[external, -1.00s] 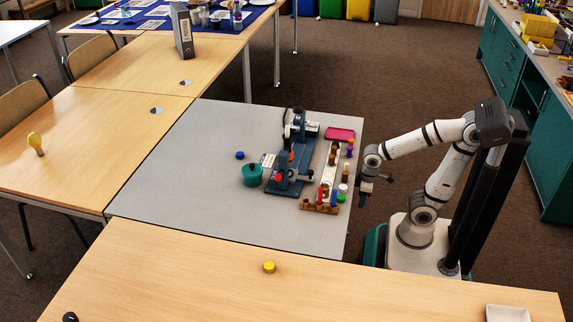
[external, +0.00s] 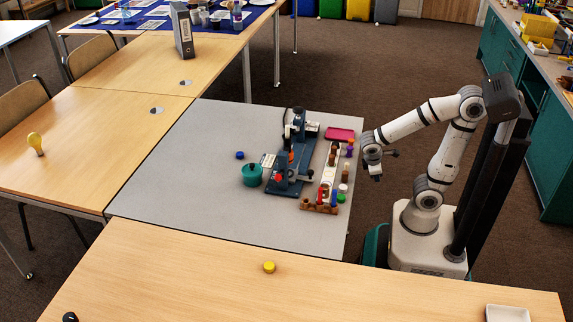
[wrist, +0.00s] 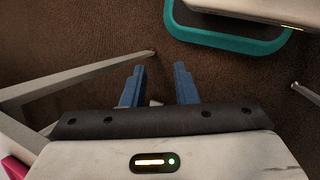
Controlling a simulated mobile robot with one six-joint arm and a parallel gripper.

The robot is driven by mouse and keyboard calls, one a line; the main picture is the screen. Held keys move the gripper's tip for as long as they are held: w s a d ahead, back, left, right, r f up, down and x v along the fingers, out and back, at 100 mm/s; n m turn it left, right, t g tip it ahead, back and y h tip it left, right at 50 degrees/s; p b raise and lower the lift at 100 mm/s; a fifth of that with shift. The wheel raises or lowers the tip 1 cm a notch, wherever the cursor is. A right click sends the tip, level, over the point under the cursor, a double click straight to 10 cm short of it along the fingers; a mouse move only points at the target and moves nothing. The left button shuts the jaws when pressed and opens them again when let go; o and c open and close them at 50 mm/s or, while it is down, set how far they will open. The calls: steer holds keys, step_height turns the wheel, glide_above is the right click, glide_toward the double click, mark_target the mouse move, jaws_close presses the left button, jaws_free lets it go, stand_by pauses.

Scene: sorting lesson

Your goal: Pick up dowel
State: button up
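My gripper (external: 384,166) hangs off the right edge of the grey table, above the floor. In the wrist view my gripper (wrist: 158,86) has its two blue fingers apart, with no object held between them. Several small upright cylinders, brown and coloured, stand in a row along the table's right side. Which piece is the dowel I cannot tell at this size. No dowel shows in the wrist view.
The grey table (external: 200,190) is clear on its left half. A blue machine (external: 290,176), a teal pot (external: 252,175) and a pink tray (external: 339,134) stand near the cylinders. The wrist view shows brown floor and a pale table frame (wrist: 75,80) beside the fingers.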

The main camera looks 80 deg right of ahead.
step_height(320, 180, up, 5)
steer(key=w+p, duration=0.1)
steer(key=p, duration=0.3)
steer(key=m+g+y+p, duration=0.1)
steer(key=m+y+p, duration=0.6)
steer(key=p, duration=1.4)
glide_toward(347, 164)
step_height(347, 164, down, 2)
steer(key=m, duration=0.1)
steer(key=shift+h, duration=0.4)
steer(key=x, duration=0.2)
steer(key=b+x, duration=0.1)
steer(key=x, duration=0.2)
steer(key=a+x, duration=0.1)
steer(key=x, duration=0.2)
steer(key=shift+s, duration=0.3)
steer(key=shift+d+r, duration=0.1)
steer(key=shift+c, duration=0.5)
jaws_close()
